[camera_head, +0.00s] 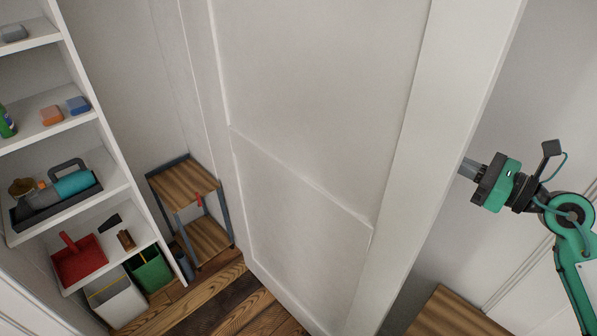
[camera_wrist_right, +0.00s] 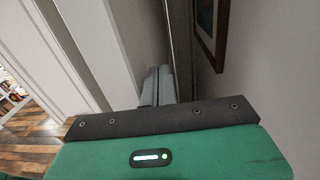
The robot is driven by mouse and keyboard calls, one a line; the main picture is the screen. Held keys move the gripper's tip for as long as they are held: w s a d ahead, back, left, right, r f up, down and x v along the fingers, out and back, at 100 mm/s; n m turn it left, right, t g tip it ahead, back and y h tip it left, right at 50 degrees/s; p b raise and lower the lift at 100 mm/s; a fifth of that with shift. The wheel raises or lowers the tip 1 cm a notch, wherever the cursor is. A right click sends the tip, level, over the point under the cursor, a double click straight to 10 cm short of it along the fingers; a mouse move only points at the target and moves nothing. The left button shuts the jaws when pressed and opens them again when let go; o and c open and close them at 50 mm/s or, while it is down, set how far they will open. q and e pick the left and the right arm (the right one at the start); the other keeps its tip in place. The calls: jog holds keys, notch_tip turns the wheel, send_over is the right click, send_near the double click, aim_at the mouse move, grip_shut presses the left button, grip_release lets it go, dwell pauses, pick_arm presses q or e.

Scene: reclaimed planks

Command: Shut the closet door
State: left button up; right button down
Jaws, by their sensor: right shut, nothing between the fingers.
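The closet door (camera_head: 310,120) is a white panelled door standing open across the middle of the head view. Its edge strip runs down its right side. My left gripper is in neither view.
White shelves (camera_head: 110,165) with cleaning things stand at the left. A small wood-topped rack (camera_head: 185,185) is beyond them, and bins (camera_head: 118,300) stand on the plank floor (camera_head: 225,305). A wooden surface (camera_head: 455,315) is at lower right. A framed picture (camera_wrist_right: 210,30) hangs on the wall.

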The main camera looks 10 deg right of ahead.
aim_at(439, 177)
jog(key=shift+s+a+p, duration=0.65)
jog(key=shift+s+a, duration=0.3)
jog(key=shift+a, duration=0.35)
jog(key=shift+s+a+p, duration=0.65)
jog(key=shift+s+a, duration=0.3)
jog(key=shift+a, duration=0.3)
jog(key=shift+s+a, duration=0.25)
jog(key=shift+a, duration=0.15)
jog(key=shift+s+a+r+p, duration=0.1)
jog(key=shift+s+a+p, duration=0.55)
jog(key=shift+a+p, duration=0.3)
jog(key=shift+s+a+p, duration=0.35)
jog(key=shift+s+a, duration=0.05)
jog(key=shift+a, duration=0.3)
jog(key=shift+s+a+p, duration=0.35)
jog(key=shift+s+a, duration=0.1)
jog(key=shift+a, duration=0.3)
jog(key=shift+s+a+p, duration=0.35)
jog(key=shift+s+a, duration=0.05)
jog(key=shift+a, duration=0.3)
